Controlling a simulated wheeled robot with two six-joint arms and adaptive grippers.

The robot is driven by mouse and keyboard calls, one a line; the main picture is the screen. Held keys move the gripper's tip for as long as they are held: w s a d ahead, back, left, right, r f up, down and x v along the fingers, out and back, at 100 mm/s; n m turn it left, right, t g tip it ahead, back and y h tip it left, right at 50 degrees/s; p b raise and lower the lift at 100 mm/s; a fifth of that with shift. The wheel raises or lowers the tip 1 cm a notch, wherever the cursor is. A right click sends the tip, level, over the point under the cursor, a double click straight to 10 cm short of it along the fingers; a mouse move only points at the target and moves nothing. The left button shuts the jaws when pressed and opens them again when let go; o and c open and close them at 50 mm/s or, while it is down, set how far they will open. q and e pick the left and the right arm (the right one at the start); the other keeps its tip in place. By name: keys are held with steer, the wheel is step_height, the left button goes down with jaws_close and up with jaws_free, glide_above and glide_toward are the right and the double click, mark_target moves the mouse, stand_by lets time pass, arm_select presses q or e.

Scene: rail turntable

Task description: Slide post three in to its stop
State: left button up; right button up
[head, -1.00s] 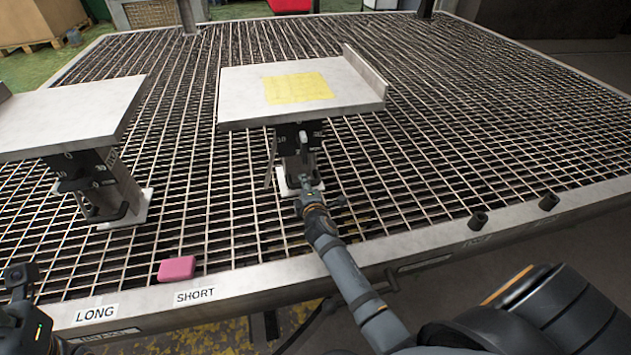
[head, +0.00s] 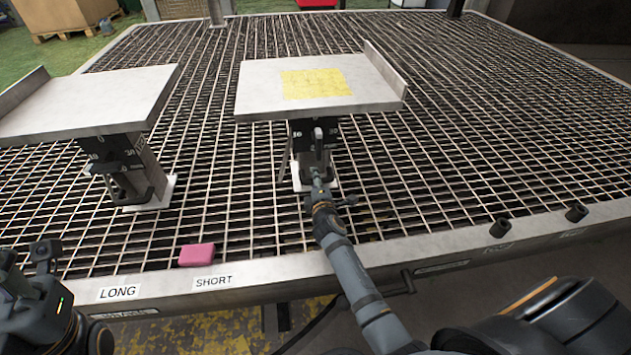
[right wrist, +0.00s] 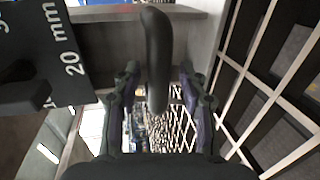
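A post (head: 307,150) with a dark scale plate stands on the grating under a grey tray with a yellow patch (head: 316,84). A second post (head: 137,175) stands to the left under another grey tray (head: 85,100). I cannot read which is post three. My right gripper (head: 318,180) is at the foot of the right post. In the right wrist view, its fingers (right wrist: 158,105) stand apart on either side of a dark upright handle (right wrist: 157,50), with gaps between. A "20 mm" scale (right wrist: 70,50) is beside it. My left gripper (head: 25,258) is open and empty at the lower left.
The grating on the right is clear.

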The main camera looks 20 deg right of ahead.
steer(key=shift+s, duration=0.1)
steer(key=v, duration=0.7)
steer(key=shift+s, duration=0.15)
